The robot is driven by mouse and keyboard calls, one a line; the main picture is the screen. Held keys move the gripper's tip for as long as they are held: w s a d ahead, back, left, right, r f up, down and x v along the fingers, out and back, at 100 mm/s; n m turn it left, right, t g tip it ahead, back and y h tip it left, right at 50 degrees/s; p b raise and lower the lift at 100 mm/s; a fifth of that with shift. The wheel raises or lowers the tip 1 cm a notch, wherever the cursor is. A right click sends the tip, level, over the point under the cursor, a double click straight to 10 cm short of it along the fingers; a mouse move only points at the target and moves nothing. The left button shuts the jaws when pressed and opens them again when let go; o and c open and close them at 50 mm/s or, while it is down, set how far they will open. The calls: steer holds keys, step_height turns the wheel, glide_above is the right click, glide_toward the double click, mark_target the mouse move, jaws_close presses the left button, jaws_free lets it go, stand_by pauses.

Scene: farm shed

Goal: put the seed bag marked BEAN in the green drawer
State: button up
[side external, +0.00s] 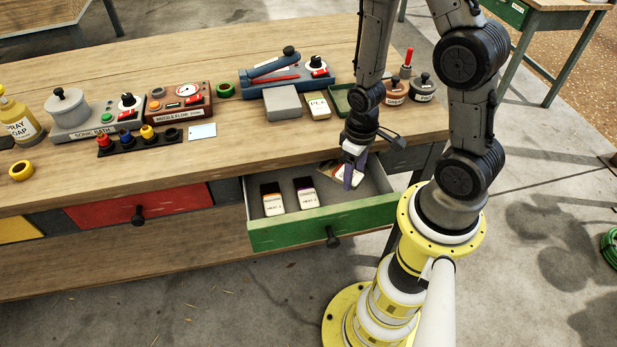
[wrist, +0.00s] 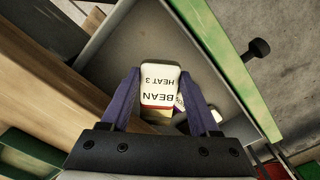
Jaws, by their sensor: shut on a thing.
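The white seed bag marked BEAN (wrist: 160,85), also reading HEAT 3, is between the two fingers of my gripper (wrist: 162,100) in the wrist view. My gripper (side external: 352,168) is shut on it in the side view, where the bag (side external: 345,182) is partly hidden by the fingers. The green drawer (side external: 285,238) is pulled open, and its green front also shows in the wrist view (wrist: 215,50). The bag is at the right end of the drawer, inside its outline. I cannot tell whether it touches the drawer floor.
Another bag marked PEA (side external: 318,106) is on the bench (side external: 225,150). The red drawer (side external: 140,206) is shut.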

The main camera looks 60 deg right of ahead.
mark_target(354, 198)
steer(key=m, duration=0.2)
steer(key=s+m, duration=0.1)
steer(key=m, duration=0.1)
steer(key=shift+d+r, duration=0.2)
steer(key=shift+d, duration=0.2)
steer(key=m, duration=0.4)
steer(key=shift+w+d, duration=0.3)
steer(key=shift+d, duration=0.1)
steer(key=shift+f, duration=4.05)
steer(key=shift+f, duration=0.15)
steer(key=o, duration=1)
